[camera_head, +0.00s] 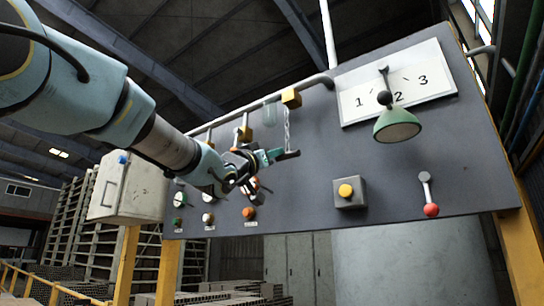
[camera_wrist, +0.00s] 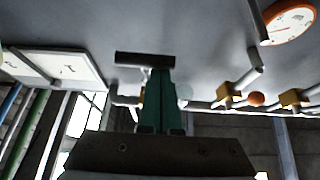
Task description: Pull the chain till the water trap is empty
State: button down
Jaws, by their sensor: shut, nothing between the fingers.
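The chain (camera_head: 288,128) hangs from a yellow block (camera_head: 291,98) on the grey panel and ends in a dark bar handle (camera_head: 290,154). The clear water trap (camera_head: 269,114) is left of the chain; its water level is too small to tell. My gripper (camera_head: 270,156) is shut and empty, its teal fingertips at the handle's left part. In the wrist view the closed fingers (camera_wrist: 154,95) point at the dark handle (camera_wrist: 144,59); I cannot tell whether they touch it. The chain is not clear there, and the trap is a pale shape (camera_wrist: 184,92) beside the fingers.
On the panel (camera_head: 310,195) are a yellow button box (camera_head: 350,192), a red-knobbed lever (camera_head: 428,198), a green-shaded lamp (camera_head: 398,127) and a 1-2-3 plate (camera_head: 420,92). Yellow valve blocks and a gauge (camera_wrist: 290,24) lie to the trap's other side. The space below the handle is clear.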

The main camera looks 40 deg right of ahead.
jog(key=r+b+v, duration=0.1)
jog(key=b+v, duration=0.3)
jog(key=v, duration=0.5)
jog(key=shift+a+b, duration=0.4)
jog(key=shift+a, duration=0.25)
jog(key=shift+s, duration=0.1)
